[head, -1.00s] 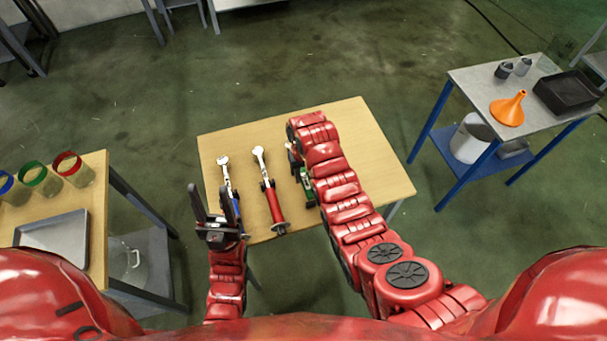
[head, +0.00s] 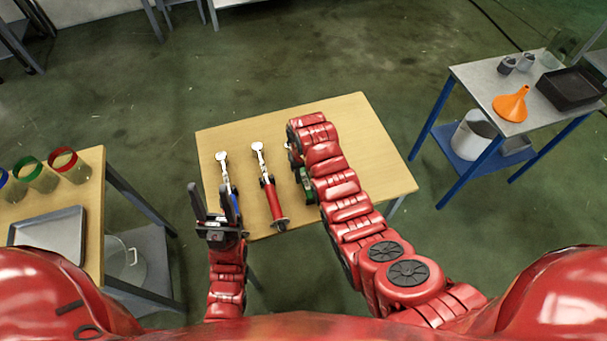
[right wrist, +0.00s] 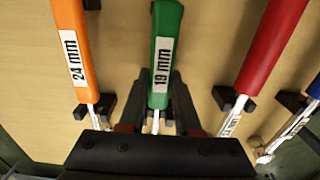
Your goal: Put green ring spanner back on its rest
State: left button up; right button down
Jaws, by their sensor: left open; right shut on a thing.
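The green ring spanner (right wrist: 163,60), labelled 19 mm, is in the middle of the right wrist view. My right gripper (right wrist: 156,100) is shut on it near the lower end of its green handle. In the head view, part of the green handle (head: 308,185) shows beside my right arm, which hides the rest of the spanner and most of the gripper. Dark rest blocks (right wrist: 168,116) lie close to the spanner's shaft; I cannot tell whether it touches them. My left gripper (head: 210,207) is open and empty at the table's front left.
The wooden table (head: 345,110) also holds a red spanner (head: 273,200) and a blue spanner (head: 228,182) on rests. An orange 24 mm spanner (right wrist: 75,45) lies left of the green one in the wrist view. A side table bears an orange funnel (head: 511,103).

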jog(key=c, duration=0.5)
grip_release()
jog(key=shift+f, duration=0.1)
jog(key=shift+r, duration=0.35)
notch_tip(320, 180, up, 6)
jog(key=shift+r+b, duration=0.1)
jog(key=shift+b, duration=0.45)
notch_tip(320, 180, up, 11)
jog(key=p, duration=1.1)
jog(key=shift+f, duration=0.2)
